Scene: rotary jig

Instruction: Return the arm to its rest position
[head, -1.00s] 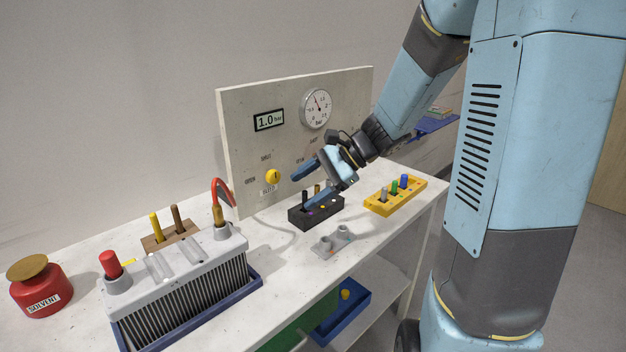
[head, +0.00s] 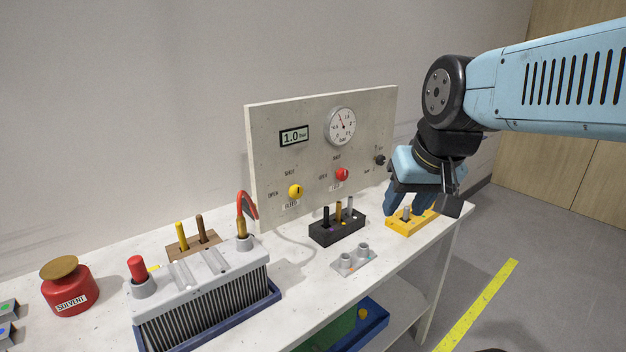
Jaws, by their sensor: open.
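My gripper (head: 420,207) is at the right in the head view, open, with its fingers pointing down. Its fingertips appear in front of the yellow block (head: 424,222) at the right end of the bench and hide part of it. A grey peg (head: 406,213) shows in that block beside a finger. I see nothing held between the fingers, and I cannot tell the exact gap to the block. My arm (head: 550,80) reaches in from the upper right.
The bench (head: 300,307) carries a gauge panel (head: 270,150), a black block (head: 330,237) with pegs, a grey two-socket fixture (head: 352,262), a finned grey unit (head: 205,300) and a red solvent can (head: 70,290). Grey floor (head: 530,290) is open at the right.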

